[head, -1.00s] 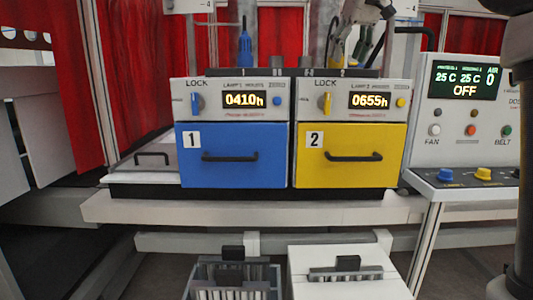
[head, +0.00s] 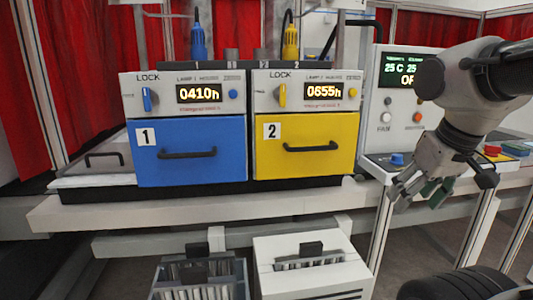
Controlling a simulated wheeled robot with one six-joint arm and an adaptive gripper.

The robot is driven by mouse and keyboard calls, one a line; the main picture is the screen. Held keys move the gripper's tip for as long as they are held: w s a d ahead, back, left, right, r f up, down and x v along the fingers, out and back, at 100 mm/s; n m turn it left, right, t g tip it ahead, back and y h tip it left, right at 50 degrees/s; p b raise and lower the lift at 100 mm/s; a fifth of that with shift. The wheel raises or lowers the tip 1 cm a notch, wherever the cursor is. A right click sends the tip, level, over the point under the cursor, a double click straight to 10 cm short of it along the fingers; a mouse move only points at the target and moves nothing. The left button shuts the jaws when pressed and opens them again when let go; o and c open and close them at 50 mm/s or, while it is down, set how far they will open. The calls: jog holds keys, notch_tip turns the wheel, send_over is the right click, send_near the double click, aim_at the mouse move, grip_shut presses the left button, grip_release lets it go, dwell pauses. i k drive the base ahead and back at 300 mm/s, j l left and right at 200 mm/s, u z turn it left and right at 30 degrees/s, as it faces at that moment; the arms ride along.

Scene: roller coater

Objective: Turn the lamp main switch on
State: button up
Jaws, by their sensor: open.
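The control panel (head: 372,80) stands at the right, with a green-lit display (head: 397,68) whose visible text reads "25 C 25" and part of "OFF". A white FAN button (head: 386,117) and an orange button (head: 418,117) sit below it. My gripper (head: 418,194) is open and empty, pointing down in front of the ledge. My arm hides the display's right side and the ledge's middle. I cannot read which control is the lamp main switch.
A blue drawer unit (head: 190,165) and a yellow drawer unit (head: 306,160) stand left of the panel on a pale bench (head: 90,212). Their displays read 0410h and 0655h. A grey crate (head: 200,280) and a white box (head: 310,255) sit below.

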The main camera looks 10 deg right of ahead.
aim_at(491, 151)
jog(key=z, duration=1.55)
jog(key=i+l, duration=0.1)
jog(key=i, duration=0.85)
